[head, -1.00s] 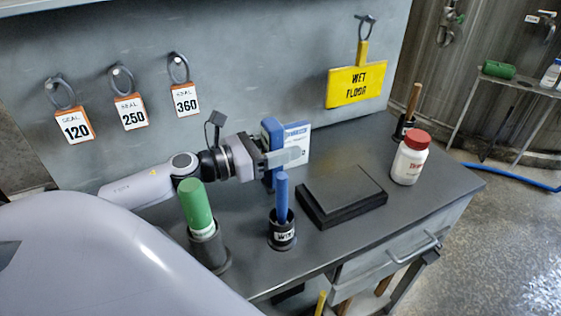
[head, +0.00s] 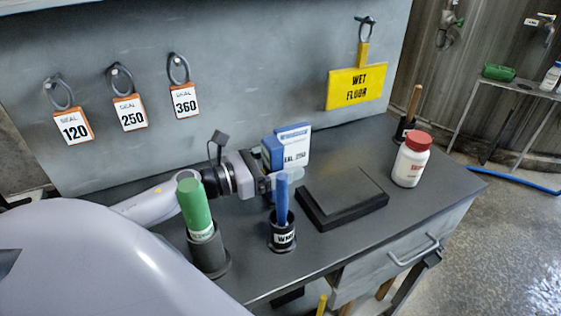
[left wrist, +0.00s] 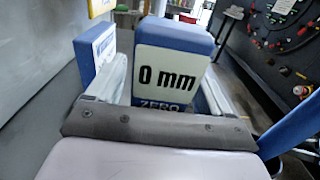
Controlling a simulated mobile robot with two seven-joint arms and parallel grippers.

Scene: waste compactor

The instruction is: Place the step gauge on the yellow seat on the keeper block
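The blue step gauge (head: 271,153) is upright between the fingers of my left gripper (head: 287,181). In the left wrist view its white face reads "0 mm" and "ZERO" (left wrist: 168,76), and the left gripper (left wrist: 165,95) has a finger on each side of it. The gauge's lower end is hidden by the gripper and a blue-handled tool, so I cannot tell if it touches the bench. A second blue block with a white face (head: 294,143) stands just behind. No yellow seat shows; I cannot tell which thing is the keeper block. My right gripper is not in view.
A dark stepped block (head: 342,196) lies right of the gripper. In front stand a blue-handled tool (head: 282,195) in a cup and a green-handled one (head: 194,206). A red-capped bottle (head: 411,160) stands right. Tags and a yellow sign (head: 356,86) hang behind.

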